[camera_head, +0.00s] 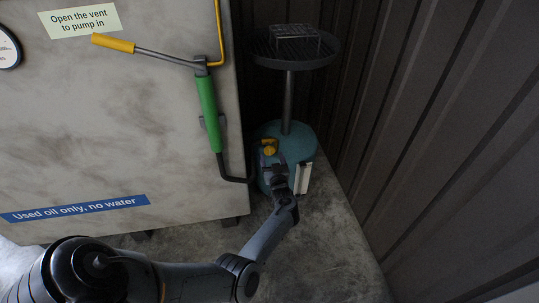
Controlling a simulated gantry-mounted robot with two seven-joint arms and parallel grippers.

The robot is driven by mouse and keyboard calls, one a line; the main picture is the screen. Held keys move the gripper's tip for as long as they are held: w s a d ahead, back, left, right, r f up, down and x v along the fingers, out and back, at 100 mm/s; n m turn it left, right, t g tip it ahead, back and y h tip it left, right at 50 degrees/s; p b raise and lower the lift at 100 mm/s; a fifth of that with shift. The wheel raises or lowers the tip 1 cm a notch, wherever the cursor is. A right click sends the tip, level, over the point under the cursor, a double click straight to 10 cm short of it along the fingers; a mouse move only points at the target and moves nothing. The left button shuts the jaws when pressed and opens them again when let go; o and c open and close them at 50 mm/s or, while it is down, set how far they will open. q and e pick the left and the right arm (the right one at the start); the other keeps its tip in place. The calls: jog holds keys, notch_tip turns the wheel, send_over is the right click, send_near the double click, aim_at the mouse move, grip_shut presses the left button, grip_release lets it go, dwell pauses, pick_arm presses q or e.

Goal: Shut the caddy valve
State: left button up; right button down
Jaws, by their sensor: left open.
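The oil caddy is a teal rounded tank (301,137) standing on the floor, with a post rising to a dark round drain pan. The caddy valve, a small yellow handle (269,147), shows at the tank's front left. My left gripper (270,160) is open, right at the valve and just below it in the picture. Its dark body and wrist hide part of the tank's front. I cannot tell whether the fingers touch the valve. My right gripper is not in view.
A pale tank (130,140) with signs stands at left, close to the caddy. A green hand pump (208,112) with a yellow-gripped lever (113,43) is on its side. A dark corrugated wall (430,130) closes off the right. Bare floor (325,250) lies in front.

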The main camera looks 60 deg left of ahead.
aim_at(270, 151)
pick_arm(q)
jog(key=b+x, duration=0.2)
jog(key=x, duration=0.2)
jog(key=shift+w+a+f, duration=0.15)
jog(key=shift+a, duration=0.25)
jog(key=shift+w+a+b, duration=0.15)
jog(key=shift+a+b, duration=0.25)
jog(key=shift+c, duration=0.5)
jog(key=c, duration=0.9)
